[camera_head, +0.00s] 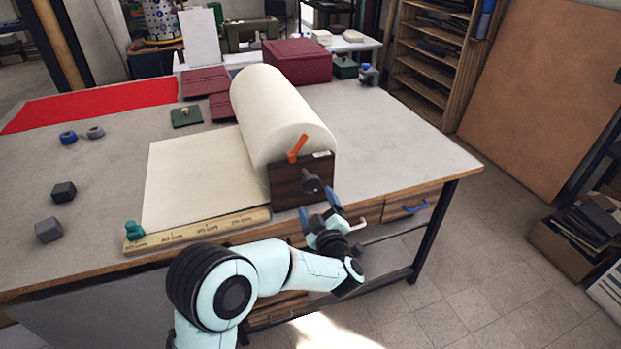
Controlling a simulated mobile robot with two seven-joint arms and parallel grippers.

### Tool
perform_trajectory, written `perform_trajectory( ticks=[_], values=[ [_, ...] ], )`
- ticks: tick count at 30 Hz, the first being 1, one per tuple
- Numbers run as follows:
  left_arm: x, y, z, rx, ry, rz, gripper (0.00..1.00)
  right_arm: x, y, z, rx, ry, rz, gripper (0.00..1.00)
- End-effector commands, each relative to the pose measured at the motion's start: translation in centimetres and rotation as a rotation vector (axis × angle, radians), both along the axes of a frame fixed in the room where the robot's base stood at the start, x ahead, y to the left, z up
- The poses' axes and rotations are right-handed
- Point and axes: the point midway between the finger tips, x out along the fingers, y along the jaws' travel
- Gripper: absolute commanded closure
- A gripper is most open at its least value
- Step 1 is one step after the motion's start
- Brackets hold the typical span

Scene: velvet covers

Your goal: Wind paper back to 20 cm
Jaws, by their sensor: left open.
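A large cream paper roll (275,115) lies on a dark wooden stand (288,184) on the table. A flat sheet of paper (200,175) runs from it to the left over the tabletop. A wooden ruler (205,229) lies along the sheet's front edge, with a green marker piece (134,230) at its left end. The stand's front has an orange lever (297,148) and a dark knob (312,181). My left gripper (320,207) is open, with blue fingertips just below and in front of the knob, apparently apart from it. My right gripper is not in view.
Red cloth (90,105), dark red folders (206,83) and a dark red box (296,61) are at the back. The tabletop right of the roll is clear.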

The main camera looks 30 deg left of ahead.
Motion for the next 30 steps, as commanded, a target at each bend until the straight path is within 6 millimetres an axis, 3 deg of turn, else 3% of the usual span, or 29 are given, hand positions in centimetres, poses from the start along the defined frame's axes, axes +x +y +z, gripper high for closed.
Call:
perform_trajectory(
  ticks=[9,15,28,29,30],
  values=[
    [5.1,4.7,0.4,0.001,-0.001,0.001,0.16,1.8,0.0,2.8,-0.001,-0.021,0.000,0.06],
    [7.2,6.6,0.3,0.001,-0.001,0.000,0.16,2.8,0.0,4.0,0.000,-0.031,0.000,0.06],
    [8.0,7.4,0.0,0.001,0.001,-0.001,0.16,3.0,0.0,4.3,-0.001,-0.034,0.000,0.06],
    [8.0,7.4,0.0,0.001,0.002,-0.002,0.20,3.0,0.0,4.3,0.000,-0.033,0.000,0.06],
    [8.0,7.4,0.0,0.001,0.002,-0.002,0.33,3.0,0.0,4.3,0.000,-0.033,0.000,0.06]
  ],
)
